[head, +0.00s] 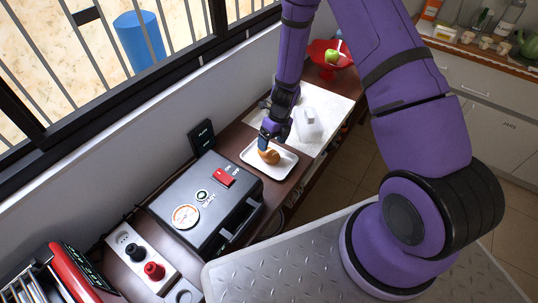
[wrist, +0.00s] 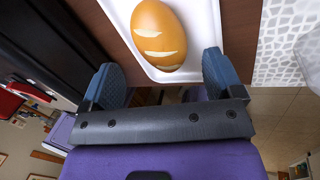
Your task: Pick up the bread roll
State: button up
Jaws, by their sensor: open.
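The bread roll (wrist: 157,36) is golden brown with pale score marks and lies on a white tray (wrist: 200,68). In the head view the roll (head: 270,156) shows beside my fingers, on the white tray (head: 287,168). My gripper (wrist: 163,78) is open in the wrist view, its two blue fingers apart and nothing held between them. The roll lies just beyond the fingertips, roughly centred between them. In the head view my gripper (head: 266,141) is low over the tray, and its fingers partly hide the roll.
A black case (head: 205,200) with a gauge and red switch stands left of the tray. A white container (head: 308,124) stands on a pale mat behind it. A red bowl (head: 331,54) with a green apple is farther back. The window wall borders the left side.

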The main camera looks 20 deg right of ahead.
aim_at(271, 149)
jog(key=shift+x, duration=2.45)
jog(key=shift+d, duration=0.1)
jog(key=c, duration=1)
